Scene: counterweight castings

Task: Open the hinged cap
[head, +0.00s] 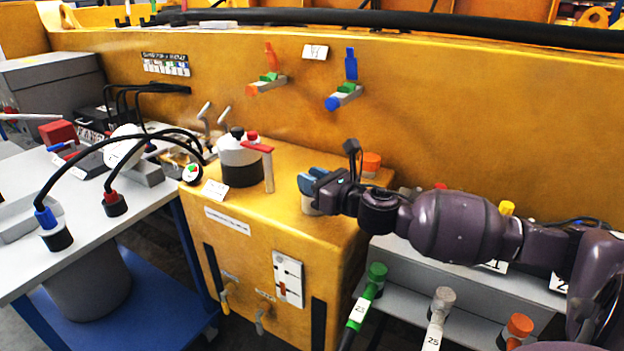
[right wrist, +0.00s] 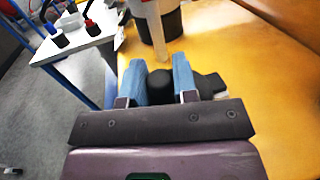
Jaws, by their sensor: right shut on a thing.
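My right gripper (head: 308,186) reaches in from the right over the top of the yellow housing (head: 285,225). Its blue fingers are closed around a dark rounded piece (right wrist: 160,84), seen between them in the right wrist view. I take this piece to be the hinged cap, but its hinge is hidden. My left gripper is not in view.
A white-and-dark canister (head: 238,162) with a red-topped lever (head: 267,165) stands left of the gripper. An orange cap (head: 371,161) sits behind the wrist. Colored levers (head: 265,85) project from the yellow wall. A white table (head: 95,215) with cables is at left.

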